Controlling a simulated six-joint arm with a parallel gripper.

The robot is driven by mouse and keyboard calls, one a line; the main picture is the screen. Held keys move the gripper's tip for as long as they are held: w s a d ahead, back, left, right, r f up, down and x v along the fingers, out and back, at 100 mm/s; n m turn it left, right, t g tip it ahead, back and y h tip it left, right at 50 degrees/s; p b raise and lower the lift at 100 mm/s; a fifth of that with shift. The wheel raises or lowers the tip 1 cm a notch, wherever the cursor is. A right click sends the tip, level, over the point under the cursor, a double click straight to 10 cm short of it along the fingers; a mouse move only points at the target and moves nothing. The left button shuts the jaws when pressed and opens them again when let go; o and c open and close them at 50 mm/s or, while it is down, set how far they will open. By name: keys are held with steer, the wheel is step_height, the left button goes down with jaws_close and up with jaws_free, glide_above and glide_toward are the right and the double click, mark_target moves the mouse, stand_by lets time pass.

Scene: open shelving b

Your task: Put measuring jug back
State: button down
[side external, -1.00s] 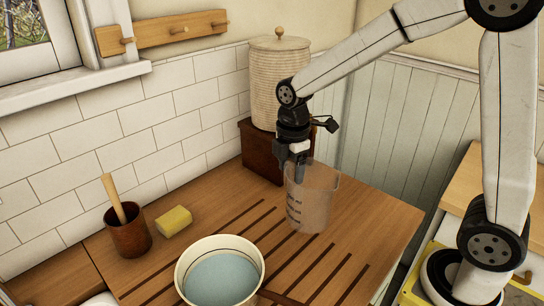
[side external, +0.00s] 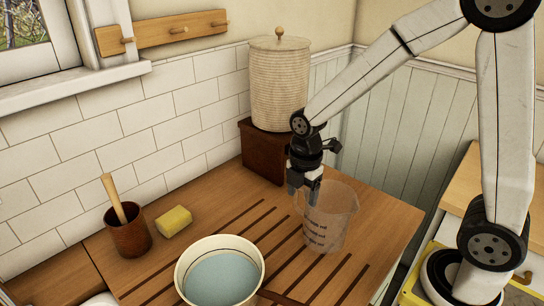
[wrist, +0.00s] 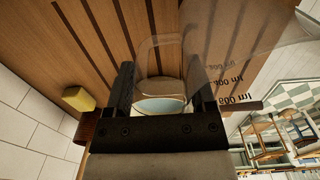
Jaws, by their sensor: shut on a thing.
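The measuring jug (side external: 332,222) is a clear, slightly brownish vessel with dark volume marks, upright over the right part of the grooved wooden counter. I cannot tell whether its base touches the wood. My gripper (side external: 304,197) points down and is shut on the jug's left side near the rim. In the wrist view the see-through jug (wrist: 235,55) spreads to the upper right, its ml marks by the right finger. My gripper's fingers (wrist: 164,88) show there too, and the exact contact is hard to see through the clear wall.
A cream bowl with bluish liquid (side external: 220,272) stands at the front. A brown pot with a wooden handle (side external: 130,238) and a yellow sponge (side external: 174,221) are left. A ribbed lidded jar (side external: 279,85) stands on a dark wooden box (side external: 262,158) at the back. A peg rail (side external: 165,33) hangs above.

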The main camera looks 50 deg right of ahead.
steer(key=shift+f, duration=0.25)
steer(key=shift+f, duration=1.95)
steer(key=shift+f, duration=0.15)
jaws_free()
step_height(320, 180, up, 12)
steer(key=shift+r, duration=0.15)
